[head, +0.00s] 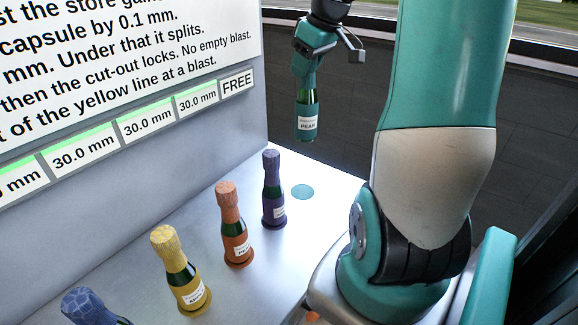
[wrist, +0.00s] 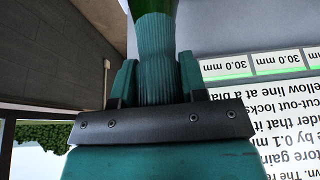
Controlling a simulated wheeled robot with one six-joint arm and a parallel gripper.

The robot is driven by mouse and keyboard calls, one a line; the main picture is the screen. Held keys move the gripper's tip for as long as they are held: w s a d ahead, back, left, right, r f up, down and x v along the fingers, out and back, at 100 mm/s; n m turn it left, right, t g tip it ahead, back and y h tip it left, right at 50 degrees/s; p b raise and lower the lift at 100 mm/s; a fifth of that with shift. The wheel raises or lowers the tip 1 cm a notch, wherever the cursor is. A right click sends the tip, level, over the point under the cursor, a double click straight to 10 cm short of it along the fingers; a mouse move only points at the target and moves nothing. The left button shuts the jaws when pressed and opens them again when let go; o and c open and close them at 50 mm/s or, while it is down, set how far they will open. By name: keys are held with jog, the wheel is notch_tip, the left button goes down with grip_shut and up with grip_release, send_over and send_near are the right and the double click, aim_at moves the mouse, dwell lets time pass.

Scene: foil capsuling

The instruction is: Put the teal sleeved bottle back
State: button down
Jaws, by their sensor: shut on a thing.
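The teal sleeved bottle (head: 307,112) hangs upright in the head view, green with a white label reading "PEAR". My gripper (head: 308,72) is shut on its teal neck sleeve and holds it in the air beyond the shelf's far right corner. In the wrist view, the ribbed teal sleeve (wrist: 156,60) sits between the fingers. A flat teal disc (head: 302,191) lies bare on the shelf, lower in the picture than the bottle and just right of the purple bottle.
A row of sleeved bottles stands on the pale shelf (head: 185,230): purple (head: 272,190), orange (head: 233,225), yellow (head: 179,268) and blue (head: 88,307). A wall sign (head: 110,50) with thickness tags and a "FREE" tag (head: 237,83) is behind them.

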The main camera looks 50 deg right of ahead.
aim_at(303, 137)
notch_tip(303, 137, down, 18)
jog(key=p, duration=0.3)
jog(key=shift+w+a+f, duration=0.1)
jog(key=shift+a+f, duration=0.05)
jog(key=shift+f, duration=0.05)
jog(key=shift+f, duration=0.15)
jog(key=c, duration=0.7)
grip_release()
jog(key=shift+o, duration=0.2)
